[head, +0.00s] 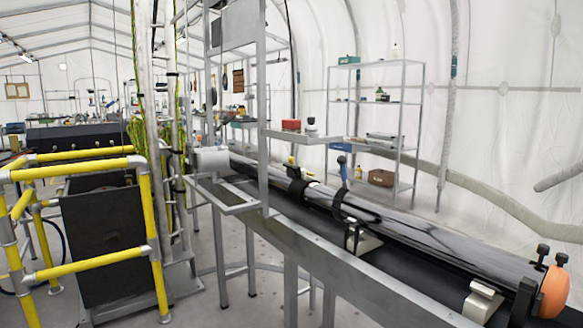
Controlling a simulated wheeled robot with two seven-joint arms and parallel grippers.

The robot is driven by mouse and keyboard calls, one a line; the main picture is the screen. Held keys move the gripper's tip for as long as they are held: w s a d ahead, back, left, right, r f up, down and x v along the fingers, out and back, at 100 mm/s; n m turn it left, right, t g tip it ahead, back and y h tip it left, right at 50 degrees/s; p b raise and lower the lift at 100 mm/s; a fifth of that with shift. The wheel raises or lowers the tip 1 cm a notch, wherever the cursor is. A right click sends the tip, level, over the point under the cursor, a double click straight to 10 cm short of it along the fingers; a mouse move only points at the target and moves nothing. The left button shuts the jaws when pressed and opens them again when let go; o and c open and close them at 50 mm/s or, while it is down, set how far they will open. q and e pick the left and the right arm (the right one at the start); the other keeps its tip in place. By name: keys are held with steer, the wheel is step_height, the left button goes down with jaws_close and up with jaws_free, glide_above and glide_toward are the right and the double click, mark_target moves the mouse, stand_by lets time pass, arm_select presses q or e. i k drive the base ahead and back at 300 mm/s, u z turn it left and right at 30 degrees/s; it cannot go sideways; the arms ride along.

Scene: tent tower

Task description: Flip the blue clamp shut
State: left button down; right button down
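The blue clamp (343,171) is on the long dark glossy tube, right of the picture's middle. Its blue handle stands up above the tube, beside a black band (338,198) that goes round the tube. The clamp is small here, and I cannot make out how its lower end meets the band. The tube (430,236) lies along a grey metal frame and runs from the middle to the lower right. Neither of my grippers is in view.
Yellow railings (100,270) enclose a dark panel (105,235) at left. A metal upright (264,110) and a small shelf with a red box (291,125) stand close to the tube. An orange rounded part (555,291) is at the tube's near end. Shelving (411,110) stands behind.

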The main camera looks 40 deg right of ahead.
mark_target(337, 202)
steer(key=z, duration=0.4)
steer(key=i, duration=1)
steer(key=z, duration=0.55)
